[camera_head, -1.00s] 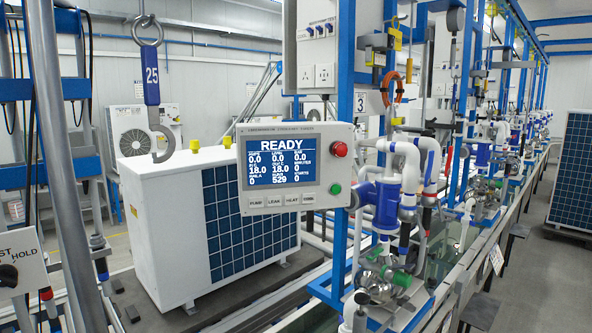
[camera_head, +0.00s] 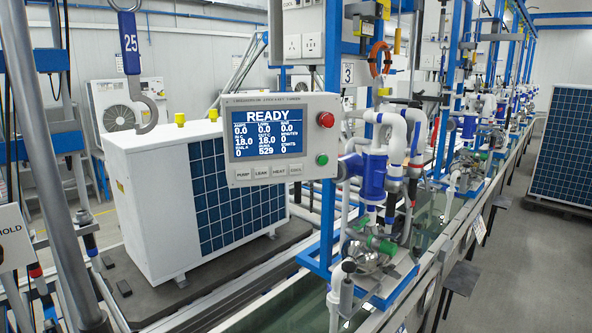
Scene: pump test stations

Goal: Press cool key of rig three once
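The test panel (camera_head: 283,139) is a light grey box with a blue screen (camera_head: 266,133) that reads READY, with 18.0 values and 529 below. Under the screen is a row of keys: PUMP, LEAK, HEAT and, at the right end, the cool key (camera_head: 296,169). A red button (camera_head: 326,119) and a green button (camera_head: 322,159) sit on the panel's right side. A small sign with the number 3 (camera_head: 348,73) hangs on the blue frame behind the panel. Neither of my grippers is in view.
A white heat-pump unit (camera_head: 160,210) stands on a dark pallet left of the panel. A hook marked 25 (camera_head: 131,45) hangs above it. Pipes and a blue pump body (camera_head: 373,175) stand right of the panel. Grey floor (camera_head: 520,270) is clear at the right.

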